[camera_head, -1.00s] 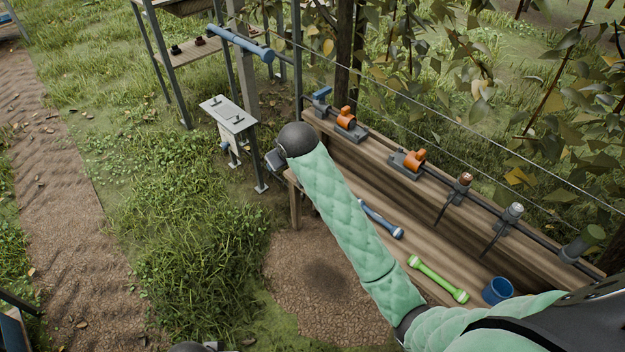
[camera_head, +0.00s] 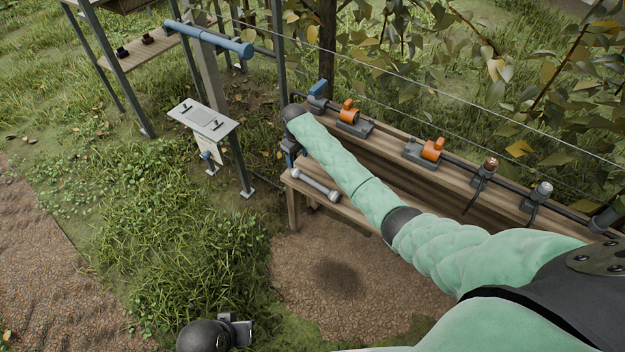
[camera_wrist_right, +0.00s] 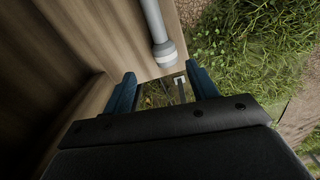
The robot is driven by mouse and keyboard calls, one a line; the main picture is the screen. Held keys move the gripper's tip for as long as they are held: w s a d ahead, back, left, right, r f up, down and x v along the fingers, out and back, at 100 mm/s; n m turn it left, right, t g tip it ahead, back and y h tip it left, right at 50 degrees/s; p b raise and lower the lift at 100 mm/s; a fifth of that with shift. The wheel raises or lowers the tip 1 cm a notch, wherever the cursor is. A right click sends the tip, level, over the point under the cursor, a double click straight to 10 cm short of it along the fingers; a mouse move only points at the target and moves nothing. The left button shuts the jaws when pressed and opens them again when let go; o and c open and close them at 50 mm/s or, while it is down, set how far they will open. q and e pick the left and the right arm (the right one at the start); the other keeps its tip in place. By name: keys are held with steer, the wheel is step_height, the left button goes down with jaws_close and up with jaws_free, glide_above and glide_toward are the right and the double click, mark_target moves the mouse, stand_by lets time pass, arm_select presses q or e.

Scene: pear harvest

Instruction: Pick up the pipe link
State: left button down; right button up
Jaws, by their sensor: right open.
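A grey pipe link (camera_head: 316,185) with thicker ends lies on the left part of the wooden bench. In the right wrist view the grey link (camera_wrist_right: 154,22) runs down from the top edge, its pale end just beyond the fingertips. My right gripper (camera_wrist_right: 163,82) is open and empty, with blue fingers apart. In the head view my right gripper (camera_head: 290,150) is at the bench's left end, up and left of the link, partly hidden by its wrist. My left gripper (camera_head: 236,328) shows only partly at the bottom edge; its jaws are unclear.
The wooden bench (camera_head: 350,208) has a rear rail with orange-handled valves (camera_head: 349,112) and other fittings. A small metal stand (camera_head: 204,121) and a blue pipe (camera_head: 208,38) are to the left. Wires and leafy branches hang behind. Grass and bare soil lie in front.

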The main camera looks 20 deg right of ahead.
mark_target(299, 171)
steer(key=shift+a+f, duration=0.1)
steer(key=shift+f, duration=0.1)
steer(key=shift+s+n, duration=0.15)
steer(key=shift+n, duration=0.35)
step_height(299, 171, down, 2)
steer(key=shift+f, duration=0.15)
steer(key=shift+s+f, duration=0.2)
steer(key=shift+f, duration=0.4)
steer(key=f+p, duration=0.1)
steer(key=f, duration=0.3)
steer(key=shift+s, duration=0.2)
arm_select(q)
steer(key=shift+a+r, duration=0.45)
steer(key=shift+r, duration=0.3)
steer(key=shift+w, duration=0.1)
arm_select(e)
steer(key=c, duration=1.1)
